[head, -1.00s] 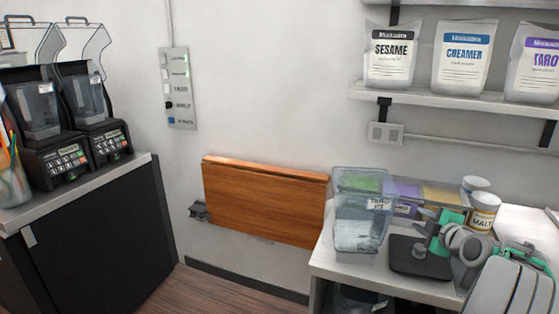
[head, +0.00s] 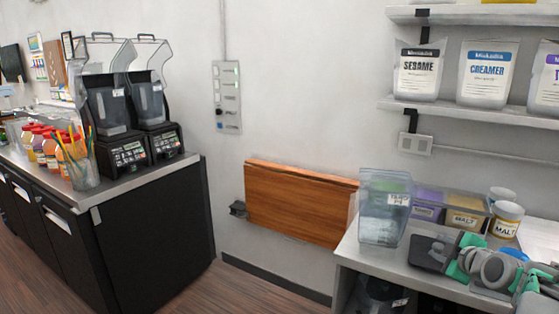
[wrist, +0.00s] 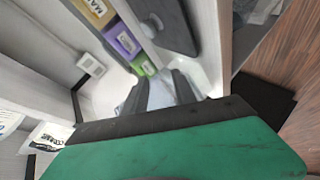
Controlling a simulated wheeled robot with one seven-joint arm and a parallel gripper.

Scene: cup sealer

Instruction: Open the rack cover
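A clear lidless-looking bin (head: 384,215) with a white label stands at the left end of the counter. Behind it a low clear rack (head: 448,200) holds purple (head: 425,212) and yellow (head: 468,217) boxes; a green one shows through the bin. I cannot make out a separate rack cover. My gripper (head: 444,241), grey and teal, is low over the counter, right of the bin. In the wrist view its two dark fingers (wrist: 160,92) are apart, with a pale bluish clear surface beyond them, and the purple box (wrist: 122,40) lies ahead. I see nothing gripped.
White malt tubs (head: 507,220) stand right of the rack. A wooden panel (head: 300,203) is on the wall at left. Shelves (head: 480,113) with bags hang above. Floor between the counters is clear.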

